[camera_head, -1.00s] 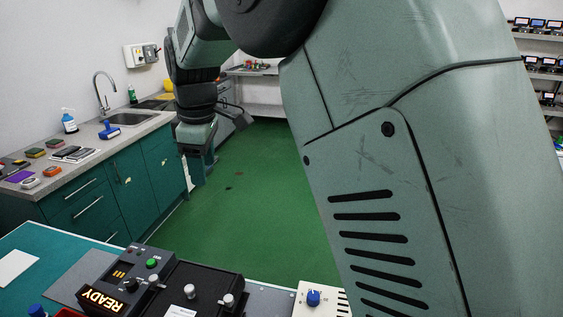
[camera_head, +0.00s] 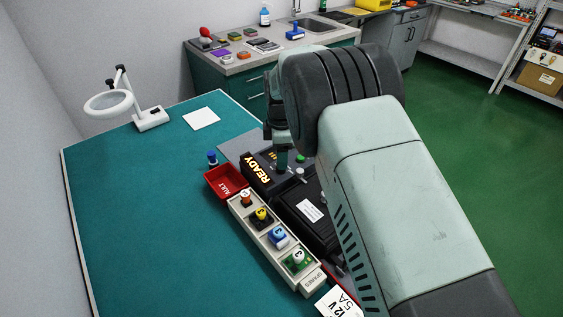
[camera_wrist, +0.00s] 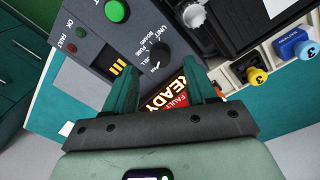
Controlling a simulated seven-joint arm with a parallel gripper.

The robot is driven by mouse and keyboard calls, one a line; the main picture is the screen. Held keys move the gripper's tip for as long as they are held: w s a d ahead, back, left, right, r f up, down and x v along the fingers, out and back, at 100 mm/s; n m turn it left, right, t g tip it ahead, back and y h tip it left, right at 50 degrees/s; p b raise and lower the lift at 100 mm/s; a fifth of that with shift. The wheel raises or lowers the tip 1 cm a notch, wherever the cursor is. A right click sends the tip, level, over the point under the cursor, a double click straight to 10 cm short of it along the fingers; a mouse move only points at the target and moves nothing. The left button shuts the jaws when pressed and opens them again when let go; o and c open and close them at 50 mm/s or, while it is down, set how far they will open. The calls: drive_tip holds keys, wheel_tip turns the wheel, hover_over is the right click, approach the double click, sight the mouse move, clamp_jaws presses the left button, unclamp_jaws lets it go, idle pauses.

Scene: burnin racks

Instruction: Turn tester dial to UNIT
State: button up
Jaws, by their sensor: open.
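The dark tester (camera_head: 257,180) stands on the teal bench in the head view, its display lit READY. In the wrist view its black dial (camera_wrist: 158,54) sits beside printed labels including UNIT, BOARD, FUSE and CELL. I cannot tell clearly which label the dial points at. My gripper (camera_wrist: 160,72) is open and empty, its two green fingers on either side of the dial's near side in this view. Whether they touch the dial is unclear.
A green button (camera_wrist: 117,11) and OK and FAULT lamps are on the tester panel. A red FAULT bin (camera_head: 224,182) and a SPARES tray (camera_head: 312,279) with several coloured parts stand close by. A black fixture (camera_head: 310,222) adjoins the tester. The bench's left side is mostly clear.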

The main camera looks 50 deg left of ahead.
drive_tip(key=shift+a+f, duration=0.1)
drive_tip(key=shift+f, duration=1.9)
clamp_jaws()
